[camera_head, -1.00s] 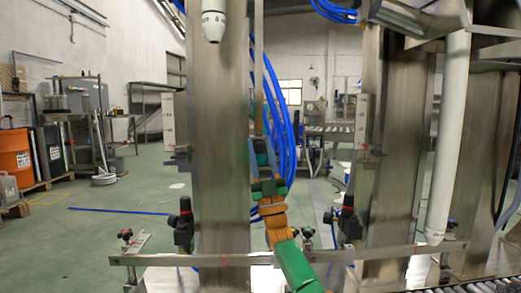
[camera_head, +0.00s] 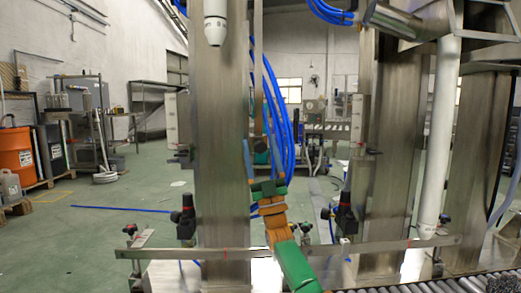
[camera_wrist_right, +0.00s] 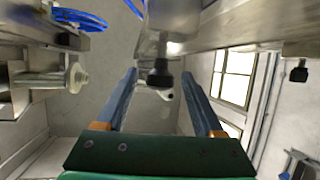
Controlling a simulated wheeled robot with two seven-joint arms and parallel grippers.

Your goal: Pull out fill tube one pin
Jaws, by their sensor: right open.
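My right gripper (camera_head: 262,150) is open in the head view, its two blue fingers pointing up beside the steel column (camera_head: 221,130). In the right wrist view the open fingers (camera_wrist_right: 160,78) stand wide apart with nothing between their pads. A black round knob (camera_wrist_right: 160,74) on the end of a metal part shows in the gap between them, seemingly beyond the tips; I cannot tell whether it is the pin. A white fill tube (camera_head: 215,22) hangs at the top of the head view, and another (camera_head: 440,140) hangs at the right. My left gripper is not in view.
A steel rail (camera_head: 190,254) runs across low in front, with black clamps (camera_head: 183,220) near the columns. Blue hoses (camera_head: 275,110) hang behind my gripper. A second steel column (camera_head: 390,160) and a roller conveyor (camera_head: 420,286) are at the right. An orange drum (camera_head: 14,152) stands far left.

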